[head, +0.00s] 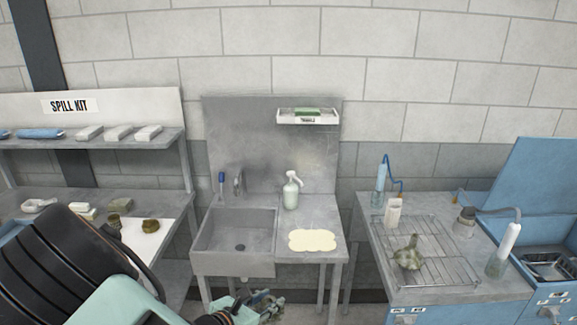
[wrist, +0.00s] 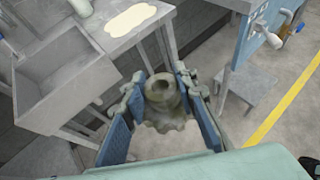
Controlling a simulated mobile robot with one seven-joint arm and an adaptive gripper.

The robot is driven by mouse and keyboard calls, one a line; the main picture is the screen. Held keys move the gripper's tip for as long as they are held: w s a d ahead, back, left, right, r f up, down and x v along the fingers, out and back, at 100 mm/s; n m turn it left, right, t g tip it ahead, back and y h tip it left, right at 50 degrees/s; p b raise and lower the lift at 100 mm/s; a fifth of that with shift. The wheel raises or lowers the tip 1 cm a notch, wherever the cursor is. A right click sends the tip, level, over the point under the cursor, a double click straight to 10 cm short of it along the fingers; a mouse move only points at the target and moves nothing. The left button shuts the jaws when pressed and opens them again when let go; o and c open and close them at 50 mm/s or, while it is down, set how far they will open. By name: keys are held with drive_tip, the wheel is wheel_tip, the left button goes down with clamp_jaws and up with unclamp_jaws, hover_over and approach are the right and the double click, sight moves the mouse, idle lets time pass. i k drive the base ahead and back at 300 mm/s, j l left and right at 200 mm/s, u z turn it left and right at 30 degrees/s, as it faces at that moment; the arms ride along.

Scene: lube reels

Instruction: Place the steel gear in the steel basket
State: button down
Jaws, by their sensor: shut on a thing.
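My gripper (wrist: 160,84) is shut on a dull olive-grey steel gear (wrist: 163,107) with a raised hub and a toothed rim, held in the air between the blue finger pads. In the head view my gripper (head: 262,303) is at the bottom edge, in front of and below the sink counter; the gear is hard to make out there. A dark steel tray or basket (head: 552,266) sits inside the open blue cabinet at the far right, partly cut off. I cannot tell for sure that it is the steel basket.
To the right, a bench holds a wire rack (head: 450,268) with a greenish part (head: 408,255). Shelves (head: 150,142) stand left.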

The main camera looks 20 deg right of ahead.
sight(550, 269)
drive_tip(key=k+l+z, duration=0.15)
drive_tip(key=l, duration=0.25)
drive_tip(key=k+l+z, duration=0.2)
drive_tip(key=l, duration=0.25)
drive_tip(key=l+z, duration=0.15)
drive_tip(key=l, duration=0.3)
drive_tip(key=k+l+z, duration=0.15)
drive_tip(key=l, duration=0.3)
drive_tip(key=l+z, duration=0.15)
drive_tip(key=l, duration=0.25)
drive_tip(key=i+l+z, duration=0.15)
drive_tip(key=l, duration=0.25)
drive_tip(key=i+l+z, duration=0.15)
drive_tip(key=l, duration=0.2)
drive_tip(key=i+l+z, duration=0.15)
drive_tip(key=l, duration=0.15)
drive_tip(key=i+l+z, duration=0.3)
drive_tip(key=i, duration=0.35)
drive_tip(key=i+l+z, duration=0.15)
drive_tip(key=i+l, duration=0.15)
drive_tip(key=i, duration=0.25)
